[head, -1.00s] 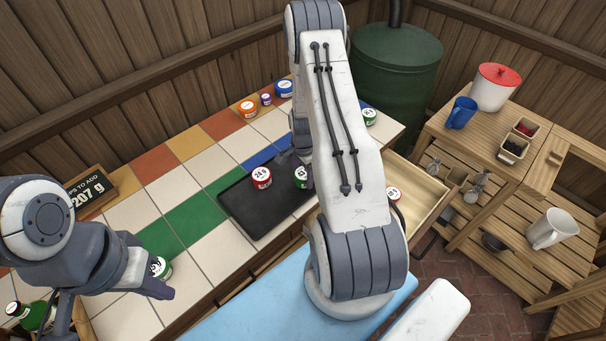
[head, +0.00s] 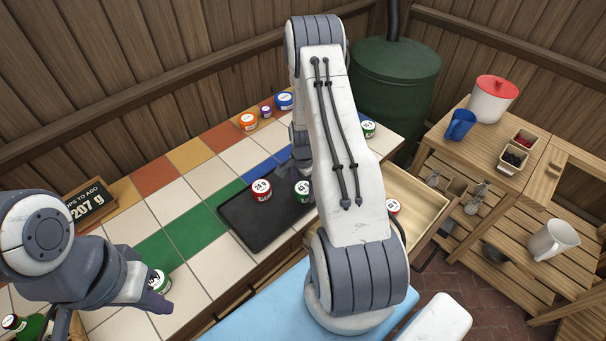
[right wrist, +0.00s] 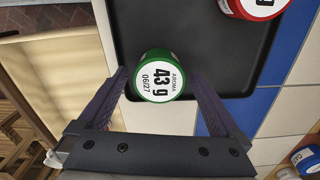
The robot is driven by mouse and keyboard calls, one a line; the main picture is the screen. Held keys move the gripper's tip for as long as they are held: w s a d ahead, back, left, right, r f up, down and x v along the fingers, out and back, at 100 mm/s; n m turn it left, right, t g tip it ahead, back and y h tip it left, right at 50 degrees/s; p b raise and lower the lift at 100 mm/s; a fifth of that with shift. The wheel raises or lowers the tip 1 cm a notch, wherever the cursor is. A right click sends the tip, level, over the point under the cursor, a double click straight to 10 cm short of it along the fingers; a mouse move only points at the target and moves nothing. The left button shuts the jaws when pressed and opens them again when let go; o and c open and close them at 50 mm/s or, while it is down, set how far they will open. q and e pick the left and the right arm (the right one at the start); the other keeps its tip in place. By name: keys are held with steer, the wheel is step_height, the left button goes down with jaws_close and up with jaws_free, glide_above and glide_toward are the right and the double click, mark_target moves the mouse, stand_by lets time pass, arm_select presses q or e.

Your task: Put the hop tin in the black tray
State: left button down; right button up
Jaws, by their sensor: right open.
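The black tray (head: 250,232) lies on the tiled counter. A red tin (head: 261,190) and a green tin (head: 302,191) stand at its far and right parts. In the right wrist view the green tin (right wrist: 158,78), labelled 43 g, is at the tray's edge between the fingers of my right gripper (right wrist: 158,88). The right gripper is open around it, and my arm hides most of that hand in the head view. My left gripper (head: 158,302) is low at the left, beside another green-and-white tin (head: 160,281) that it partly covers; its jaw opening is unclear.
Orange (head: 248,121), purple (head: 266,112) and blue (head: 285,101) tins stand at the back, a green tin (head: 368,129) at the right. An open drawer (head: 420,205) holds a red tin (head: 393,206). A sign (head: 90,205) reads 207 g. The tray's front-left is clear.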

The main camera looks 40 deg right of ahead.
mark_target(303, 188)
step_height(303, 188, up, 10)
steer(key=f+b, duration=0.1)
steer(key=b, duration=0.1)
steer(key=s+a+r+n, duration=0.2)
steer(key=a+r+n, duration=0.45)
steer(key=a, duration=0.55)
steer(key=s+a+r+n, duration=0.2)
steer(key=a+r+n, duration=0.5)
steer(key=a, duration=0.5)
steer(key=s+a+r+n, duration=0.3)
steer(key=s+a+n, duration=0.2)
steer(key=s, duration=0.3)
steer(key=s+a+r+n+y, duration=0.1)
steer(key=s+a+r+n, duration=0.1)
steer(key=s+a+n, duration=0.2)
steer(key=s+n, duration=0.3)
steer(key=s, duration=0.2)
steer(key=shift+s+a+r, duration=0.2)
steer(key=shift+a+r, duration=0.2)
steer(key=shift+n, duration=0.25)
